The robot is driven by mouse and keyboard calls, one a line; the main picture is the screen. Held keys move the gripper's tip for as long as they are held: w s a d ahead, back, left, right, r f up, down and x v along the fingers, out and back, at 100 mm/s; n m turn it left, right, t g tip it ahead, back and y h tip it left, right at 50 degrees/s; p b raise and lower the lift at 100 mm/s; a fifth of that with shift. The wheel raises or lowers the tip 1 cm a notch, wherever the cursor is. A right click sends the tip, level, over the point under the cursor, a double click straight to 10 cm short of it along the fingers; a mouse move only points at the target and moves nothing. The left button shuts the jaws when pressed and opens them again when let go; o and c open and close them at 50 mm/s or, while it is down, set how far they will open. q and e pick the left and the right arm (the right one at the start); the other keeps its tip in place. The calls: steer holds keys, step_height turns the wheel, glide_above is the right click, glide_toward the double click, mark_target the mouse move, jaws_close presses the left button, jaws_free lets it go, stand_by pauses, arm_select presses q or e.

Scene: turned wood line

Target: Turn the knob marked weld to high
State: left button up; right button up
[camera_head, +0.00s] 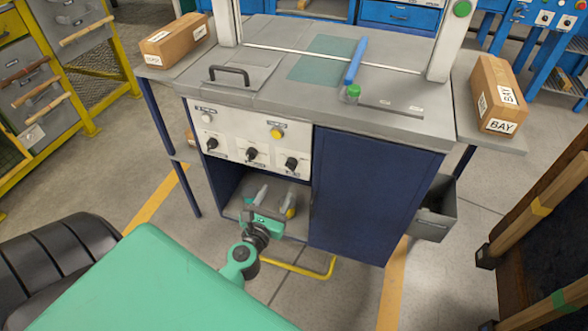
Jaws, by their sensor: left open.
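The white control panel (250,142) is on the front of the grey-topped bench. It has three black knobs in a slanting row: a left knob (212,143), a middle knob (252,153) and a right knob (291,163). Their labels are too small to read, so I cannot tell which is marked weld or where each points. My left gripper (265,213) is open, below the panel and in front of the open shelf, apart from the knobs. My right gripper is not in view.
A white button (207,118) and a yellow button (277,133) sit above the knobs. Small items (290,207) stand on the shelf behind my gripper. A blue cabinet door (370,195) is right of the panel. A yellow floor bar (305,268) lies below.

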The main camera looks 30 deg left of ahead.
mark_target(289, 168)
arm_select(q)
steer(key=p+x, duration=0.1)
steer(key=x, duration=0.9)
steer(key=shift+d, duration=0.1)
steer(key=shift+w+a, duration=0.2)
steer(key=shift+w, duration=0.35)
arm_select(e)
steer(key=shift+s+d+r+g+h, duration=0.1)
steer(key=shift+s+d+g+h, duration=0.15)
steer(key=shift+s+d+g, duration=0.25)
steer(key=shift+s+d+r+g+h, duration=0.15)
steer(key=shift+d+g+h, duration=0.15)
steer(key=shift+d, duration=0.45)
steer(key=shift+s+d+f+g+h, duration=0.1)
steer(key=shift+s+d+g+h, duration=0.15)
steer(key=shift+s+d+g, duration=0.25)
arm_select(q)
steer(key=shift+c, duration=0.2)
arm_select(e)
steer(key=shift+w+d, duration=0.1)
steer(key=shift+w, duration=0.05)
arm_select(q)
steer(key=c, duration=0.9)
